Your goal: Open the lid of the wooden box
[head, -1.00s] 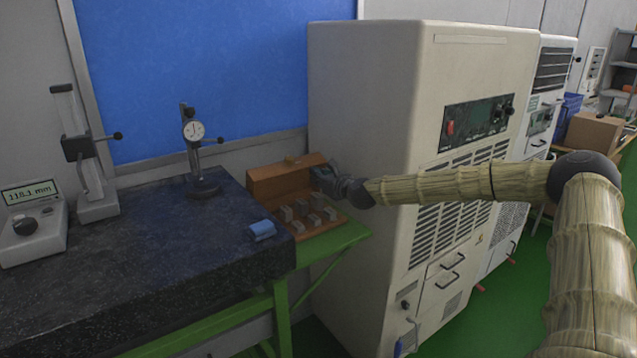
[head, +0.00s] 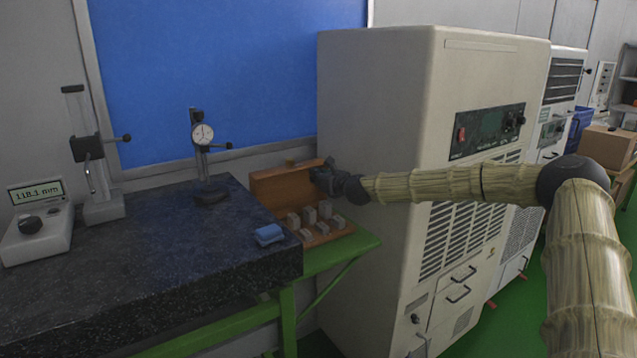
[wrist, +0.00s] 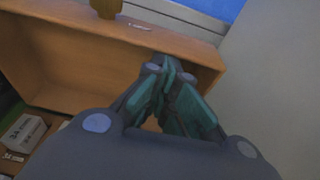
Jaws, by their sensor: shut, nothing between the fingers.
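The wooden box (head: 320,239) sits on the green-framed bench beside the dark granite slab, with several small grey blocks standing in it. Its lid (head: 274,191) is raised, standing roughly upright along the back with its inner face toward me. A small brass-coloured knob or catch (wrist: 106,7) shows on the lid's upper edge in the wrist view, where the inner face of the lid (wrist: 80,72) fills the left. My gripper (head: 321,172) is at the right end of the lid, its fingertips (wrist: 172,68) shut and empty, close in front of the lid's inner face; I cannot tell if they touch.
A tall beige cabinet (head: 385,130) stands close to the right of the box. The granite slab (head: 150,265) at left carries a dial gauge stand (head: 203,150), a height gauge (head: 90,150) and a blue object (head: 268,234) near the box.

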